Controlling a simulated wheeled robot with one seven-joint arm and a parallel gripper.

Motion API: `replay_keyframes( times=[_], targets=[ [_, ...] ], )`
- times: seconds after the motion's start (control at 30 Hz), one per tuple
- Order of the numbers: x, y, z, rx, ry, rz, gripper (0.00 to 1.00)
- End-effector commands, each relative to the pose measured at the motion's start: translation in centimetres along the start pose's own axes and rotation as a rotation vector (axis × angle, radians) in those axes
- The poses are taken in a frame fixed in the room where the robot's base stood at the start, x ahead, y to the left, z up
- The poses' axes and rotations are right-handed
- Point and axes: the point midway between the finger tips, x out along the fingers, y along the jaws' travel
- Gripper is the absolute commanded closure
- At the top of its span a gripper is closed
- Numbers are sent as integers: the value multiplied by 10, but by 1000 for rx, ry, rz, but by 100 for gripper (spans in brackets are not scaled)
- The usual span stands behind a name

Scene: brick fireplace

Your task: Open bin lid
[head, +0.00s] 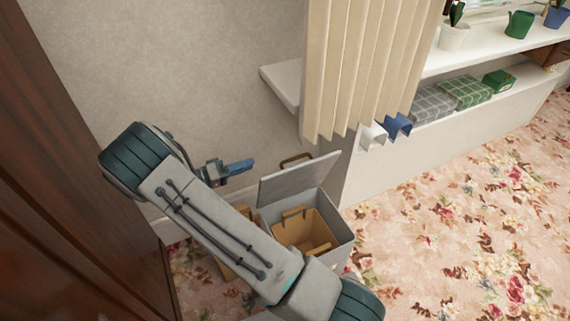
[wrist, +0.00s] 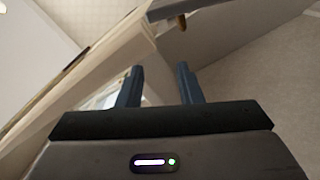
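The grey bin (head: 338,233) stands on the carpet with its lid (head: 297,180) raised and tilted up at the back. A brown handle (head: 296,160) shows at the lid's upper edge. A tan inner container (head: 300,228) with handles is visible inside the bin. My gripper (head: 240,167), with blue fingers, is just left of the raised lid, apart from it. In the wrist view my gripper (wrist: 160,83) has its two fingers apart with nothing between them. A grey panel, probably the lid (wrist: 215,30), is beyond the fingers there, with a brown handle (wrist: 182,22).
A beige curtain (head: 365,70) hangs behind the bin beside a white shelf unit (head: 440,135) holding boxes and pots. A dark wooden cabinet (head: 65,170) is at left. My arm hides part of the bin's left side. Floral carpet (head: 470,230) at right is clear.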

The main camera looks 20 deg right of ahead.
Motion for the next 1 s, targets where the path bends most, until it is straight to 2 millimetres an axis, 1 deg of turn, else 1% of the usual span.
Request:
replay_keyframes(
  times=[0.03, 0.2, 0.3, 0.47, 0.57, 0.67, 0.8, 1.0],
  targets=[
    [0, -11, 6, 0, 1, 0, 67],
    [0, -29, 16, 0, 1, 0, 67],
    [0, -36, 21, 0, 0, 0, 67],
    [6, -38, 22, 0, -2, 1, 67],
    [17, -37, 21, 0, -3, 3, 67],
    [36, -37, 22, 1, -5, 3, 67],
    [67, -37, 22, 0, -6, 5, 67],
    [107, -37, 22, 0, -5, 3, 67]
  ],
)
